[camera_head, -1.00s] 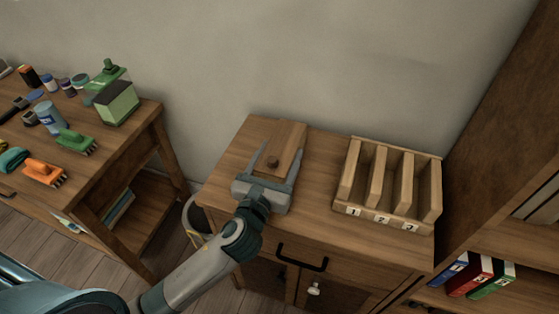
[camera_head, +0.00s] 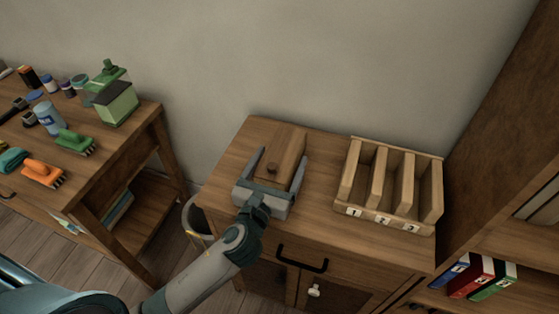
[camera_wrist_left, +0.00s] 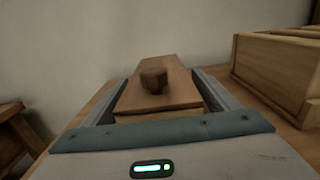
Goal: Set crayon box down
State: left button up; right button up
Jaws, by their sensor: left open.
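A wooden box with a round knob on its lid, which I take for the crayon box (camera_head: 287,156), rests on the top of a small wooden cabinet (camera_head: 228,182). It also shows in the left wrist view (camera_wrist_left: 158,103). My left gripper (camera_head: 279,165) is open, with one finger on each side of the box. In the left wrist view a gap shows between the box and the right finger; the left finger is close to the box. My right gripper is not in view.
A wooden rack (camera_head: 391,185) with slots numbered 1, 2, 3 stands to the right on the same cabinet. A table (camera_head: 127,148) at left holds brushes, jars and a green-lidded container (camera_head: 114,101). A shelf at lower right holds coloured binders (camera_head: 480,276). The wall is behind.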

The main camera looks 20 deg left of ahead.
aim_at(269, 184)
pick_arm(q)
jog(key=shift+r, duration=0.2)
jog(key=shift+s+f, duration=0.1)
jog(key=shift+s, duration=0.15)
jog(key=s+b, duration=0.1)
jog(key=s, duration=0.9)
jog(key=shift+a, duration=0.15)
jog(key=shift+s, duration=0.75)
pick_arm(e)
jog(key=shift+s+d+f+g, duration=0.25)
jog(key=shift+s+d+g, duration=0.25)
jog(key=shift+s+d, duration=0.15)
pick_arm(q)
jog(key=shift+o, duration=0.4)
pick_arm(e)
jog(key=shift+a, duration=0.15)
